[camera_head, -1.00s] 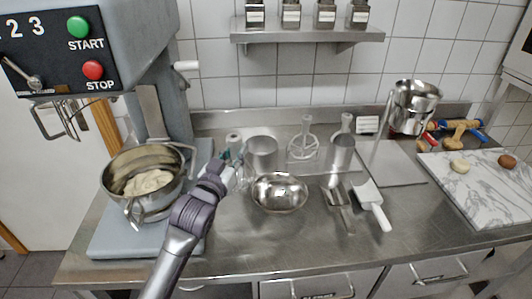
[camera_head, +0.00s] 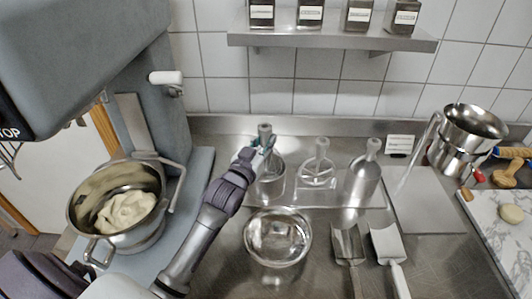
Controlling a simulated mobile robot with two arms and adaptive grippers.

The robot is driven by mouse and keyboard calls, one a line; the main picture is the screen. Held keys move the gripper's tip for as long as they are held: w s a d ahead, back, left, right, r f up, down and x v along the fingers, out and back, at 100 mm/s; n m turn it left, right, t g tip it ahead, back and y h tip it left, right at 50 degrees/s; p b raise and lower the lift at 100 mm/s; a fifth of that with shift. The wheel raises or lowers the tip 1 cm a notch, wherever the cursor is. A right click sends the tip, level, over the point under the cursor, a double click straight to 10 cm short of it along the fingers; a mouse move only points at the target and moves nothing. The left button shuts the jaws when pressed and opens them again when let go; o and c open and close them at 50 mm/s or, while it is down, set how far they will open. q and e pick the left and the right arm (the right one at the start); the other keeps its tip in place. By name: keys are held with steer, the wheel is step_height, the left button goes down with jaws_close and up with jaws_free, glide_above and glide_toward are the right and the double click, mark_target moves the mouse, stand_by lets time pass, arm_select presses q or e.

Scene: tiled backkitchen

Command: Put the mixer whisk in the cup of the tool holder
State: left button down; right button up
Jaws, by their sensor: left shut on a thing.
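The mixer whisk (camera_head: 264,132) is upright, with its grey hub at the top. My left gripper (camera_head: 261,146) is shut on it just below the hub. The whisk is at the left steel cup (camera_head: 271,180) of the tool holder (camera_head: 315,197); its wires are mostly hidden by the gripper and the cup, so I cannot tell how deep they sit. Another mixer tool (camera_head: 320,165) stands in the middle of the holder. A third tool's grey hub (camera_head: 374,147) shows above the right cup (camera_head: 362,182). My right gripper is not in view.
A steel bowl (camera_head: 277,238) stands in front of the holder. Two scoops (camera_head: 349,243) (camera_head: 387,243) lie to its right. The mixer bowl (camera_head: 118,238) with dough is at left, under the mixer (camera_head: 90,60). A shelf (camera_head: 330,42) hangs behind. Steel pots (camera_head: 469,135) stand at right.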

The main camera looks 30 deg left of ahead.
arm_select(q)
step_height(320, 180, down, 4)
steer(key=shift+w+f, duration=0.1)
steer(key=shift+w, duration=0.05)
steer(key=shift+f, duration=0.1)
steer(key=c, duration=1)
jaws_free()
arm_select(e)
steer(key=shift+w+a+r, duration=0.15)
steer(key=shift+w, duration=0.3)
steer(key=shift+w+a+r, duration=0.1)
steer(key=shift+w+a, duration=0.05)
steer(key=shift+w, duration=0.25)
arm_select(q)
steer(key=shift+o, duration=0.2)
steer(key=s+b, duration=0.2)
steer(key=s, duration=1)
steer(key=shift+d+f, duration=0.15)
steer(key=shift+d, duration=0.1)
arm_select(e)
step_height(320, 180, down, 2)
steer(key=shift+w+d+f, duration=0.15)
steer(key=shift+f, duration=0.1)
